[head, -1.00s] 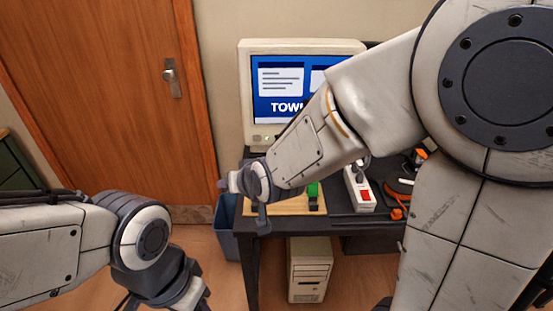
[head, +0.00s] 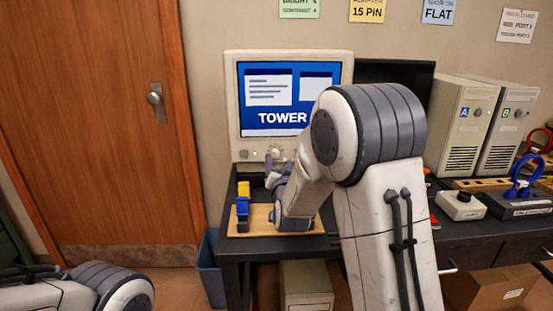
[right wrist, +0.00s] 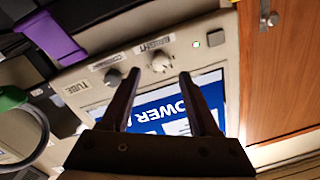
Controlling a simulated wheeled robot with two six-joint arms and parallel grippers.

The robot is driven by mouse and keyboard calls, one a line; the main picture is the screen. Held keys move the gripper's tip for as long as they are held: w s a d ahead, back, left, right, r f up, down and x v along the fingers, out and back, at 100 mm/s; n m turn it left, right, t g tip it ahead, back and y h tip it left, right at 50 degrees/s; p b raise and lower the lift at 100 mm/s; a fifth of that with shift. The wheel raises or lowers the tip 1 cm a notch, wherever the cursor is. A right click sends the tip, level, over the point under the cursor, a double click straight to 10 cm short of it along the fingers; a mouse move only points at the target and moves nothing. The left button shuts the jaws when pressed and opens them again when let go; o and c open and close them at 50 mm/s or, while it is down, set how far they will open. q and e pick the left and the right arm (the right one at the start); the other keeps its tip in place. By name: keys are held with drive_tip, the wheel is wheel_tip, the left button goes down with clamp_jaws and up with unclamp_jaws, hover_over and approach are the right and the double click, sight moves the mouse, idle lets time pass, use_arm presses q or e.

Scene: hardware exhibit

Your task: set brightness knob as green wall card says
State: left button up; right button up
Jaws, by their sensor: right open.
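The beige monitor (head: 342,75) stands on the desk with a blue screen reading "TOWER". In the right wrist view its front panel shows turned over. There the white brightness knob (right wrist: 160,63), under a "BRIGHT" label, lies between the tips of my open right gripper (right wrist: 158,74); I cannot tell whether they touch it. The contrast knob (right wrist: 113,77) is beside it. In the head view my right gripper (head: 274,165) is at the monitor's lower edge. The green wall card (head: 299,7) is cut off at the top; its setting is not clearly readable. My left gripper is out of view.
A wooden board (head: 250,222) with blue and yellow connectors (head: 242,206) lies before the monitor. A dark screen (head: 392,78) and two computer towers (head: 460,130) stand to the right. A green power light (right wrist: 196,44) and a button (right wrist: 216,37) adjoin the knobs.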

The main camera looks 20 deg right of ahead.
sight(276, 155)
drive_tip(key=shift+x, duration=2.15)
clamp_jaws()
